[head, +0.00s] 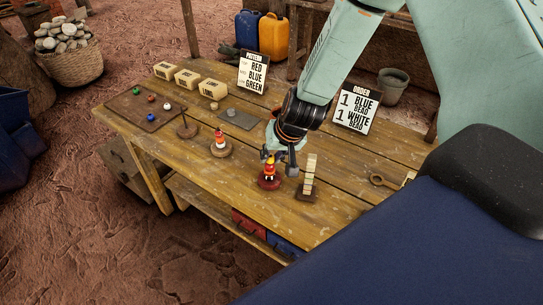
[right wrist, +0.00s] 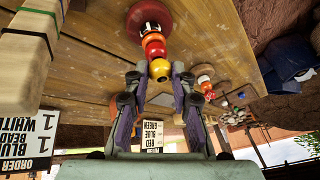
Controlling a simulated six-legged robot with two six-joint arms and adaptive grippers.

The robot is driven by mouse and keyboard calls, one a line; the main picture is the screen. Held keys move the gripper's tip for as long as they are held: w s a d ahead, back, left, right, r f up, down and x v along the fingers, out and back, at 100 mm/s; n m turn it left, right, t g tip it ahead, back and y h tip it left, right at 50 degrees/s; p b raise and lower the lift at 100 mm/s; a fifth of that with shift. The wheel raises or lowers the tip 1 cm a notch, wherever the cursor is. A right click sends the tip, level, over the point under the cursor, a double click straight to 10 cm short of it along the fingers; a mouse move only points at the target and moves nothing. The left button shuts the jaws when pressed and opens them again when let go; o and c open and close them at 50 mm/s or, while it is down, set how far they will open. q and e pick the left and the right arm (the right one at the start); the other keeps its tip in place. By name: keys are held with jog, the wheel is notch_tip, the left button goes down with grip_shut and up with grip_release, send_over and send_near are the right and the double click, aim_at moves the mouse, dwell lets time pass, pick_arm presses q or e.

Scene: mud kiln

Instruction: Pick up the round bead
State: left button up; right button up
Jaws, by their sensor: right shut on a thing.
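A stack of beads (head: 269,171) stands on a round red base on the workbench. In the right wrist view, a small round yellow bead (right wrist: 160,69) is at the end of this stack, beside an orange bead (right wrist: 155,49) and a red one. My right gripper (head: 279,158) is at the stack's top. In the right wrist view its two fingertips (right wrist: 160,76) are on either side of the yellow bead, closed on it. The yellow bead still appears to touch the stack. My left gripper is not in view.
A striped upright block (head: 309,173) stands close to the right of the stack. Another bead stand (head: 220,143) and a bare peg stand (head: 187,127) are to the left. A dark tray (head: 130,110) holds loose beads. An order sign (head: 355,113) stands behind.

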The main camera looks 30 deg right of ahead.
aim_at(272, 158)
notch_tip(272, 158, up, 8)
jog(key=p, duration=0.5)
jog(key=shift+s+p, duration=0.1)
jog(key=shift+p, duration=0.25)
jog(key=shift+r+p, duration=0.7)
jog(key=shift+r, duration=0.15)
jog(key=shift+r+p, duration=0.55)
jog(key=shift+p, duration=0.05)
jog(key=shift+f, duration=0.15)
